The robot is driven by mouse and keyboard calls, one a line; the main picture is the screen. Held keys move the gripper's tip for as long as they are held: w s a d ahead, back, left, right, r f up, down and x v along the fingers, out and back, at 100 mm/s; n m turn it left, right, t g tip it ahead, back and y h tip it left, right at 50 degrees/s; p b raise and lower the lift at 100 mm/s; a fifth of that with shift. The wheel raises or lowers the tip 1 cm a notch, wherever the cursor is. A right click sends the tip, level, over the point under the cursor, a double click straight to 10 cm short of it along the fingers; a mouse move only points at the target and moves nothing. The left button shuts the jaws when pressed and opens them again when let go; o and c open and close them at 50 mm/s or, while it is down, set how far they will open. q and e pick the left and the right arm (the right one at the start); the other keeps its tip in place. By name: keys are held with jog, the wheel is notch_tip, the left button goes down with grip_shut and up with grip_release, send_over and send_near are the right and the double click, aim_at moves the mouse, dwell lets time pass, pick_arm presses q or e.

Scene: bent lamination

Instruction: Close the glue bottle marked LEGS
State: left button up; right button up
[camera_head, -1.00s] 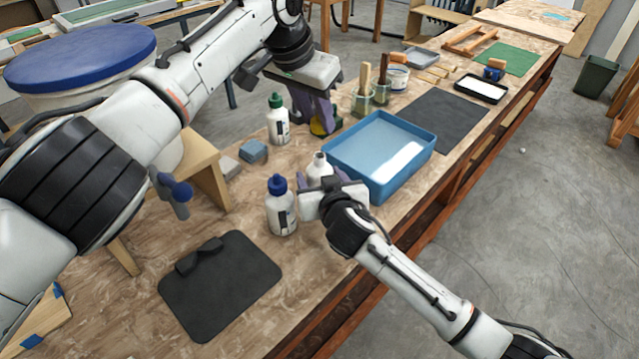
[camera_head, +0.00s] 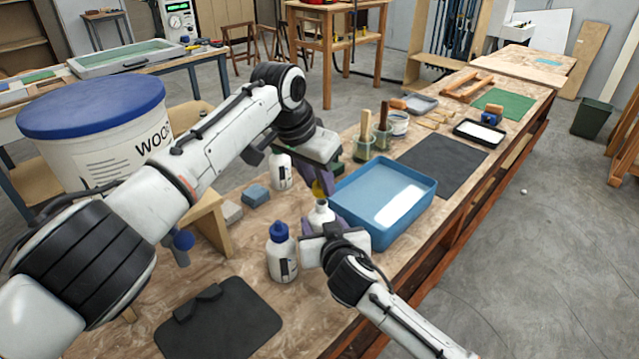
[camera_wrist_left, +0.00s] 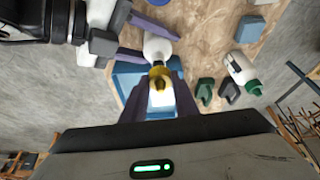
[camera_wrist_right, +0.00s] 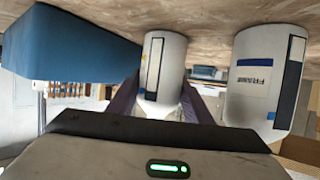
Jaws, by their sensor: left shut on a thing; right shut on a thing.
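A white bottle (camera_head: 321,217) stands upright and uncapped beside the blue tray. My right gripper (camera_head: 332,228) is shut around its body. The right wrist view shows this bottle (camera_wrist_right: 163,62) with a yellow-striped label whose word I cannot read. My left gripper (camera_head: 324,187) is shut on a yellow cap (camera_head: 318,189), held just above the bottle's mouth. In the left wrist view the cap (camera_wrist_left: 160,72) lines up with the bottle's neck; I cannot tell whether they touch. A blue-capped bottle (camera_head: 282,255) stands just left; its label reads FRAMES in the right wrist view (camera_wrist_right: 262,80).
Another white bottle (camera_head: 281,172) stands behind; its green cap (camera_wrist_left: 254,87) shows in the left wrist view. The blue tray (camera_head: 408,228) is close on the right. Small blocks (camera_head: 255,195) lie left, and a black mat (camera_head: 222,322) lies in front. A dark mat (camera_head: 440,160) lies beyond the tray.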

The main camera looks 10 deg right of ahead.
aim_at(316, 191)
pick_arm(q)
jog(key=shift+f, duration=0.5)
jog(key=shift+f, duration=0.9)
jog(key=shift+f, duration=0.55)
jog(key=o, duration=1.1)
pick_arm(e)
grip_shut()
